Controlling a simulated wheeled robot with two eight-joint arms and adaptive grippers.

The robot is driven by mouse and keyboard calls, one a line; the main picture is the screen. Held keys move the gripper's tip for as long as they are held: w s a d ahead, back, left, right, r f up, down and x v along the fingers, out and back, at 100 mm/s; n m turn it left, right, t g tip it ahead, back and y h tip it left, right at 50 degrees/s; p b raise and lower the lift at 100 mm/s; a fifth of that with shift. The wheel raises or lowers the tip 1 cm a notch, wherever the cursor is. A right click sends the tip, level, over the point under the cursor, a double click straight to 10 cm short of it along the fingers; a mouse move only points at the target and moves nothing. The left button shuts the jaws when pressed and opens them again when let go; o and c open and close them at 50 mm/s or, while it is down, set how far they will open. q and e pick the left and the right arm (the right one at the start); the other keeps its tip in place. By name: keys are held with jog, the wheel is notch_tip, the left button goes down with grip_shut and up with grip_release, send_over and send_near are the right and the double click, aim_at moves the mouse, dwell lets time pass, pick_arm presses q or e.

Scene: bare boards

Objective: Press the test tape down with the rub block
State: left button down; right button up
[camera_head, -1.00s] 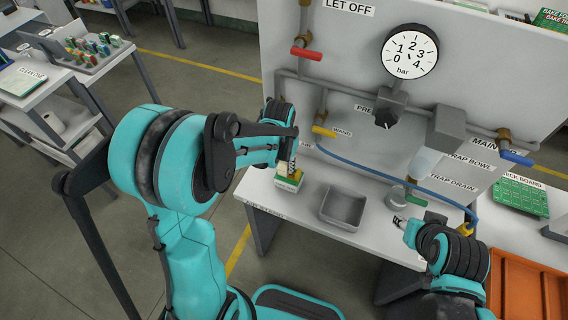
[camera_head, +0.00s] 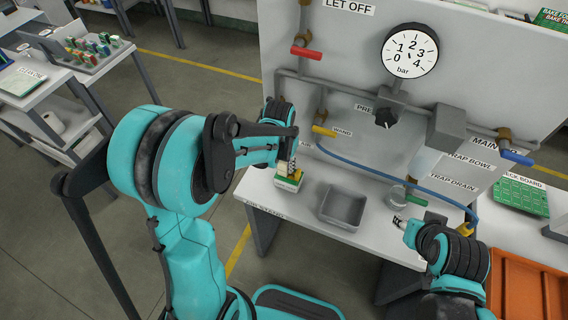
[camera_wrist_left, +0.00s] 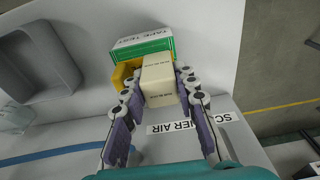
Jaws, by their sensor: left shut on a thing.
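My left gripper (camera_head: 287,163) is shut on the cream rub block (camera_wrist_left: 160,82), which sits between its fingers in the left wrist view. A green and white box-like piece marked "TAPE TEST" (camera_wrist_left: 143,48) lies just beyond the block. It also shows in the head view (camera_head: 289,183), on the bench below the gripper. A yellow part (camera_wrist_left: 122,74) shows beside the block. I cannot tell whether the block touches the tape, and no separate strip of tape can be made out. My right gripper (camera_head: 399,222) is above the bench at the right, too small to read.
A grey open tray (camera_head: 343,209) stands on the bench right of the test piece. Behind is a panel with a gauge (camera_head: 410,51), valves and a blue hose (camera_head: 385,176). An orange bin (camera_head: 525,285) is at lower right. The bench between piece and tray is clear.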

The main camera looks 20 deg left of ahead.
pick_arm(q)
jog(key=shift+r+p, duration=0.7)
jog(key=shift+r, duration=0.1)
jog(key=shift+r+p, duration=1.95)
jog(key=shift+r, duration=0.75)
jog(key=shift+f, duration=0.15)
notch_tip(320, 180, down, 6)
jog(key=b, duration=0.5)
jog(key=shift+f+b, duration=0.4)
jog(key=shift+b, duration=0.2)
